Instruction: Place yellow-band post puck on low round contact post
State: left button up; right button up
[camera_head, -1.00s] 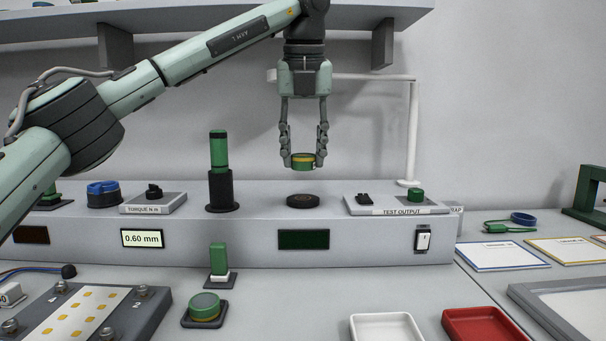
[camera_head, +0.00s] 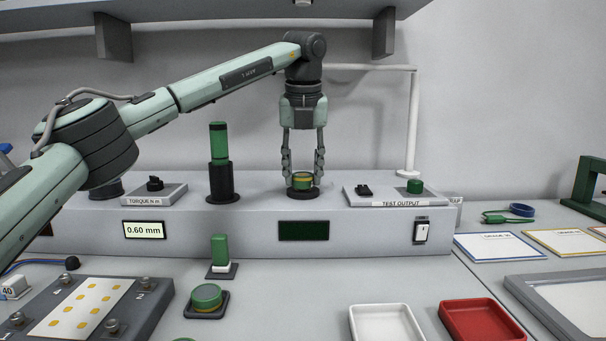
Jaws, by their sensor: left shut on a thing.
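The yellow-band post puck (camera_head: 302,180), green with a yellow band, is between the fingertips of my left gripper (camera_head: 303,178), which is shut on it. The low round contact post (camera_head: 303,195) is a dark disc on top of the grey bench unit. The puck is directly over the post, very close to it; I cannot tell whether it is touching. The puck looks level and the gripper points straight down. My right gripper is not in view.
A tall black holder with a green cylinder (camera_head: 219,145) stands left of the post. The test output block (camera_head: 396,195) is to the right, with a white upright (camera_head: 412,125) behind. Another green puck (camera_head: 206,296), a white tray (camera_head: 386,323) and a red tray (camera_head: 484,319) lie in front.

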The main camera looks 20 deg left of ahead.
pick_arm(q)
jog(key=shift+w+f, duration=0.2)
jog(key=shift+f, duration=0.25)
jog(key=o, duration=1.2)
jog(key=shift+r, duration=0.1)
jog(key=shift+c, duration=0.2)
jog(key=shift+r, duration=0.1)
